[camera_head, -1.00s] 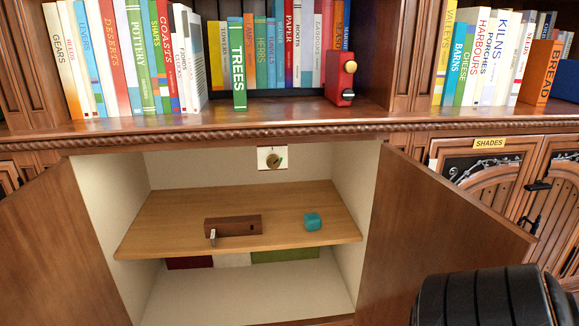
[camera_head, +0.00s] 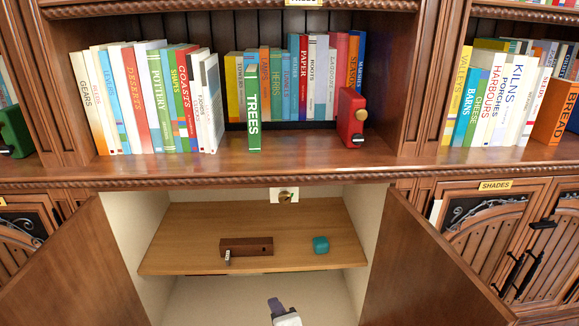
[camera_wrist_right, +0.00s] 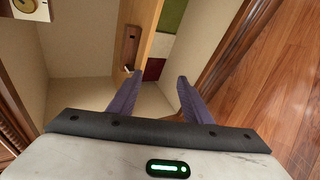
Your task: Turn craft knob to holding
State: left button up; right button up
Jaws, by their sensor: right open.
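A round brass-coloured knob (camera_head: 285,197) sits on a white plate high in the back of the open cabinet. Part of it shows at the top left corner of the right wrist view (camera_wrist_right: 24,5). Its label cannot be read. My right gripper (camera_head: 277,306) shows at the bottom of the head view, below the cabinet shelf and well below the knob. In the right wrist view its two purple fingers (camera_wrist_right: 158,79) are apart with nothing between them. My left gripper is not in view.
Open cabinet doors (camera_head: 427,262) stand at both sides. The wooden shelf (camera_head: 190,238) bears a brown block (camera_head: 250,246) with a metal peg and a teal cube (camera_head: 320,244). A red box (camera_head: 349,118) and books stand on the ledge above.

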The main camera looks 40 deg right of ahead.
jog(key=w+d+r+n+t+h+p, duration=0.2)
jog(key=w+d+r+n+h+p, duration=0.3)
jog(key=r, duration=0.6)
jog(key=n+t+p, duration=0.2)
jog(key=n+p, duration=0.1)
jog(key=n, duration=0.4)
send_near(285, 200)
jog(key=shift+h, duration=0.5)
jog(key=b+x, duration=0.1)
jog(key=x, duration=0.4)
jog(key=b+x, duration=0.1)
jog(key=x, duration=0.4)
jog(key=shift+w+a+f, duration=0.15)
jog(key=shift+a+f, duration=0.05)
jog(key=shift+f, duration=0.05)
jog(key=shift+w+d, duration=0.3)
jog(key=shift+w, duration=0.1)
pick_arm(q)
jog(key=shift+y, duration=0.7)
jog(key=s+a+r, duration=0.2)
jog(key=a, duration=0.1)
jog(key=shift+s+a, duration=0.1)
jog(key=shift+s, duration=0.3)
pick_arm(e)
jog(key=c, duration=1.1)
